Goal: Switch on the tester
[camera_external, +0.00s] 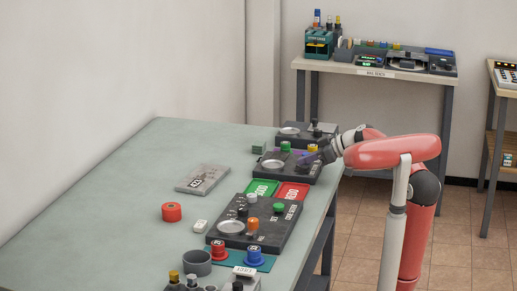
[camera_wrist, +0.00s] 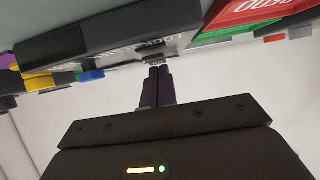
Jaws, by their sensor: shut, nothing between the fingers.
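A dark panel (camera_external: 282,172) stands near the table's right edge, with a round pale plate, a green knob and small coloured parts on top. I take it for the tester; its label is too small to read in the outside view. In the wrist view, a dark box (camera_wrist: 90,32) with partly readable lettering that seems to begin with "LOCK" crosses the top. My gripper (camera_external: 318,157) is at the panel's right end, its closed fingers (camera_wrist: 157,72) pointing at the box's lettered side. Nothing shows between them. Whether they touch it, I cannot tell. No switch is clearly visible.
Green (camera_external: 262,188) and red (camera_external: 293,192) trays lie just in front of the panel. A larger dark panel (camera_external: 262,238) with knobs is nearer; another (camera_external: 318,128) stands behind. The table's left part is clear.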

